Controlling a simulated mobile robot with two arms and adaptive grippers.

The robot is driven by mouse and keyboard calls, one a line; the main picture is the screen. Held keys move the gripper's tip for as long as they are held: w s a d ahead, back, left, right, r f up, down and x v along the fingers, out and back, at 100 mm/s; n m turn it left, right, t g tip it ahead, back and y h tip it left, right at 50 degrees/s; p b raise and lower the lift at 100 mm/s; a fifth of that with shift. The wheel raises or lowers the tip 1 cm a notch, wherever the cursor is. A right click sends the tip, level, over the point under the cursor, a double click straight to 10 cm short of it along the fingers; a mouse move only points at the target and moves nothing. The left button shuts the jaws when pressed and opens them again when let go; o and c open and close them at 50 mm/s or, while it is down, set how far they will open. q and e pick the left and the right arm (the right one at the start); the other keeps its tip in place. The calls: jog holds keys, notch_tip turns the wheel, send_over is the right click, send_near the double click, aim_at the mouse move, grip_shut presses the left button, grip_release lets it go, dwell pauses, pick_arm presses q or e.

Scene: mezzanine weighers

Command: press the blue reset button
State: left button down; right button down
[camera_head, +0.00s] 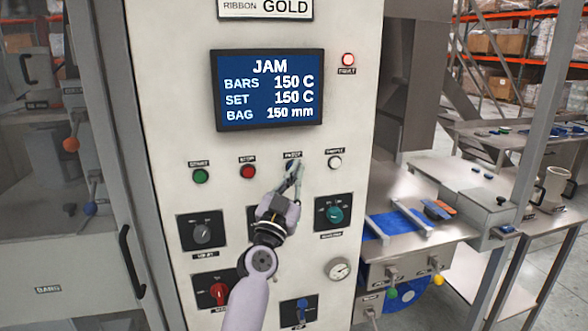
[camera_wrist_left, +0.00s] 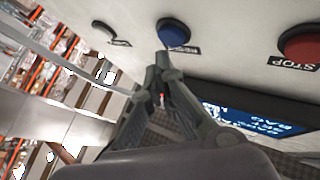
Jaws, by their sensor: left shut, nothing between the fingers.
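The blue reset button (camera_wrist_left: 172,33) shows in the left wrist view, set in the pale panel beside its label. My left gripper (camera_wrist_left: 163,62) is shut and empty, with its fingertips very close to the button. I cannot tell whether they touch it. In the head view my left gripper (camera_head: 294,172) reaches up to the button row, just under the reset label (camera_head: 292,155), and hides the blue button there. My right gripper is not in view.
The green start button (camera_head: 200,176), red stop button (camera_head: 247,171) and white button (camera_head: 334,162) share the row. The screen (camera_head: 268,90) above reads JAM. Knobs, including a teal one (camera_head: 334,214), sit below. A metal bench (camera_head: 430,215) stands to the right.

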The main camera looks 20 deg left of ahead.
pick_arm(q)
jog(key=shift+w+a, duration=0.25)
jog(key=shift+w, duration=0.1)
jog(key=shift+w+a+b, duration=0.25)
jog(key=shift+w+b, duration=0.05)
jog(key=shift+b, duration=0.25)
dwell(0.5)
jog(key=shift+s+d+r, duration=0.1)
jog(key=shift+d, duration=0.05)
jog(key=shift+s+d+p, duration=0.35)
jog(key=shift+s+p, duration=0.25)
